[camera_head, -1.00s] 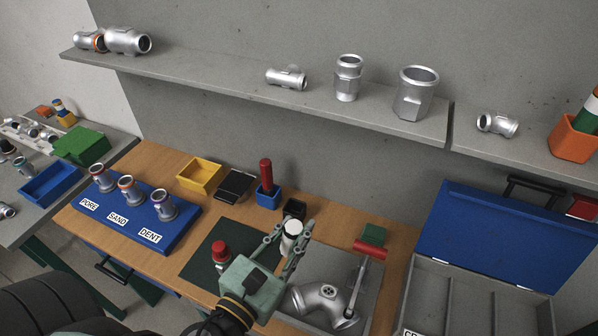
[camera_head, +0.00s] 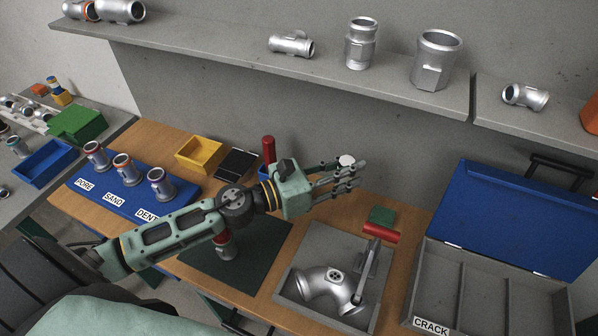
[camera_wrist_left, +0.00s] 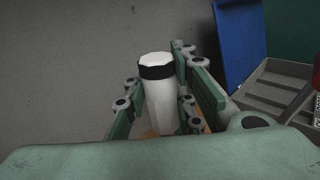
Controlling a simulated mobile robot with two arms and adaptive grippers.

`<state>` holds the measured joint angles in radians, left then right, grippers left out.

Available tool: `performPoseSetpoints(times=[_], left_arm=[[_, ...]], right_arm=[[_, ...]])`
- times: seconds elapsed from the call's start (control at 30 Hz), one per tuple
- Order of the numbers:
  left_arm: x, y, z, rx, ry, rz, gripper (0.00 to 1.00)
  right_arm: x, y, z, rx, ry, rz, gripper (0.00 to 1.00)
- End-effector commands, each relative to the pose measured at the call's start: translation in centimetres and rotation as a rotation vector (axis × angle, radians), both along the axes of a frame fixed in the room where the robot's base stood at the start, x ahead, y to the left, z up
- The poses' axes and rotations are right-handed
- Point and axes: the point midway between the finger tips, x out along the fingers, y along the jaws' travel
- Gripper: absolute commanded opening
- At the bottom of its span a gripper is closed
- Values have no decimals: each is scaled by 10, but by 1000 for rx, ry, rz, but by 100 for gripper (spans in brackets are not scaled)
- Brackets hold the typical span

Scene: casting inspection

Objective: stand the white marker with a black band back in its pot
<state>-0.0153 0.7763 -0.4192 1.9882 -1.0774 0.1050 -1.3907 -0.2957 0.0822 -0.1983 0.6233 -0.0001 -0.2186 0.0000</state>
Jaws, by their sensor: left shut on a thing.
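The white marker with a black band (camera_wrist_left: 160,100) stands roughly upright between the fingers of my left gripper (camera_wrist_left: 162,108) in the left wrist view, its black band near the top. In the head view my left gripper (camera_head: 336,178) is shut on it, above the back of the wooden bench. Only the marker's pale top (camera_head: 346,160) shows clearly there. No empty pot is visible now; the bench behind the hand is hidden. A blue pot (camera_head: 263,173) with a red marker (camera_head: 268,149) is partly covered by the hand. My right gripper is not in view.
A grey tray (camera_head: 290,285) holds a pipe elbow (camera_head: 335,290) and a red-handled tool (camera_head: 380,234). An open blue case (camera_head: 500,220) is at right. A shelf (camera_head: 220,50) with castings runs above. My arm crosses the dark mat (camera_head: 262,245).

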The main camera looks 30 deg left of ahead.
Motion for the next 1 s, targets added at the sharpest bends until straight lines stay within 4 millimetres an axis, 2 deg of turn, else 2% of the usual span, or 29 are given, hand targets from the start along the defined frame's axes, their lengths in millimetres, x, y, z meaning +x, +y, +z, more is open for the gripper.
performPoseSetpoints(times=[0.2, 0.57, 0.67, 1.0], left_arm=[[10, 4, 0, -15, 5, -40, 0], [11, 6, -1, -15, 6, -43, 0], [12, 17, -10, -14, 9, -40, 0], [20, 91, -51, -15, 9, -37, 0]], right_arm=[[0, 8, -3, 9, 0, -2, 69], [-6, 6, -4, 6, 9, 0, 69], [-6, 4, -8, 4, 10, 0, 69], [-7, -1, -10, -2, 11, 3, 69]])
